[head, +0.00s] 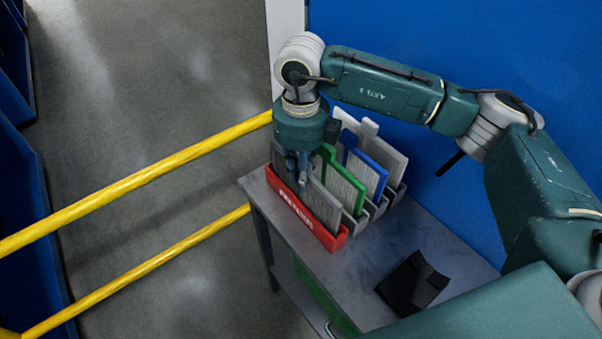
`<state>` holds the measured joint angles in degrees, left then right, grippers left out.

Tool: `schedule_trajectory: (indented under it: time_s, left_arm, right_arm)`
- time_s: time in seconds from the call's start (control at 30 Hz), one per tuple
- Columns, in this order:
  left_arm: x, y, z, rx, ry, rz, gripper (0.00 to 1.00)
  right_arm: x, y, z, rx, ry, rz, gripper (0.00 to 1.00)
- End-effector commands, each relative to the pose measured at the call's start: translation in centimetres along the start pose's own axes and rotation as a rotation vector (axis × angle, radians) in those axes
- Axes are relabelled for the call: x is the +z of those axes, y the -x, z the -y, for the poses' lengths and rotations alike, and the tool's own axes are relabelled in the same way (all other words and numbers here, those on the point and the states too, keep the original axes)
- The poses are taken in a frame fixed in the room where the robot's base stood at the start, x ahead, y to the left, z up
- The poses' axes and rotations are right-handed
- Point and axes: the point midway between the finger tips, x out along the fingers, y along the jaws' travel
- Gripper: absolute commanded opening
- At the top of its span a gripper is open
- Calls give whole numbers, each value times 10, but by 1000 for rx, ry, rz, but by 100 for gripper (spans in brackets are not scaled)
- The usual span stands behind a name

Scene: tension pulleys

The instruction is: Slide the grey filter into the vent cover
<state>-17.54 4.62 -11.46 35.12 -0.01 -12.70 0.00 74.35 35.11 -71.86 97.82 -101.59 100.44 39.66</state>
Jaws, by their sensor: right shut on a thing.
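The grey filter (322,203) stands upright in the front slot of a red-fronted rack (308,222). My right gripper (298,178) points down over the rack, with its fingers shut on the grey filter near its upper left part. The exact grip is small and partly hidden by the gripper. I cannot make out a vent cover for certain in this view. My left gripper is not in view.
Behind it the rack holds a green filter (345,187), a blue filter (371,175) and pale grey ones (388,158). A black angular object (412,284) lies on the grey table (365,262). Yellow rails (150,184) run at left; a blue wall (460,40) stands behind.

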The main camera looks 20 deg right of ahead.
Motion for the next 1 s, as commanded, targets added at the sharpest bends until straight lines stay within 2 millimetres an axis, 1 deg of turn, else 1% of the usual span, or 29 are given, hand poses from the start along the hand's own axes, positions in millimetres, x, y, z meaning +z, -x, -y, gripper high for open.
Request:
schedule_trajectory:
  time_s: [0.2,0.3,1.0]
  left_arm:
    - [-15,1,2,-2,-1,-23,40]
    - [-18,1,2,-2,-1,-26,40]
    - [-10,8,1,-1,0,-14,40]
  right_arm:
    - [0,1,0,0,0,1,0]
    - [0,3,0,0,0,1,0]
    - [0,21,0,0,0,1,0]
